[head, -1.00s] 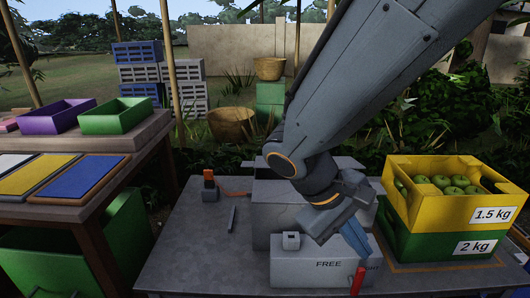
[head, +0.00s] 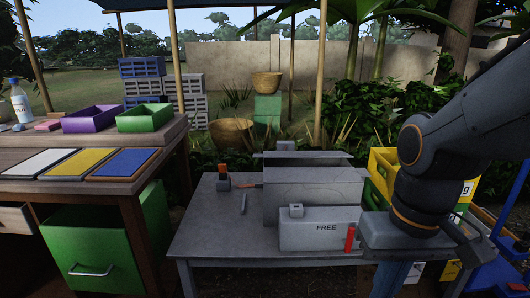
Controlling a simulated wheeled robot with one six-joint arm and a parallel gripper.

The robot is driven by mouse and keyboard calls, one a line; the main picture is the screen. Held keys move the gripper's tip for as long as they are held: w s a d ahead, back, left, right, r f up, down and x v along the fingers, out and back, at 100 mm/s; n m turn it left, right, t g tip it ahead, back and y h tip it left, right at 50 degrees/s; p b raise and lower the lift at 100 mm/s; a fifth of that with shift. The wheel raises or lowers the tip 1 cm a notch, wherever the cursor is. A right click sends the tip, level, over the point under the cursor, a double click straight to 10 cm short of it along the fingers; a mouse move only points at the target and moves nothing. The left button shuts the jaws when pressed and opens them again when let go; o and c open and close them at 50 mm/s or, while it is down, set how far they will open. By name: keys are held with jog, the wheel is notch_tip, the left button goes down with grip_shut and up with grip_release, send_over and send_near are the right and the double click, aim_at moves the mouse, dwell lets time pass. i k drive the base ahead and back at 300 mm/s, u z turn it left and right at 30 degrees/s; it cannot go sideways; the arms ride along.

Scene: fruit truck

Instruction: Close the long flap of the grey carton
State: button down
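The grey carton (head: 314,196) stands on the grey table in the middle of the head view. A thin grey panel (head: 303,155), which looks like a flap, runs along its far top edge and sticks out to the left. I cannot tell its exact angle, nor how the other flaps lie.
A dark block with an orange top (head: 223,178) stands left. My arm partly covers the yellow crate (head: 382,162). The table's left front is clear.

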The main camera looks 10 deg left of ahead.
aim_at(266, 155)
jog(key=u, duration=0.55)
jog(key=i, duration=1.2)
jog(key=z, duration=0.15)
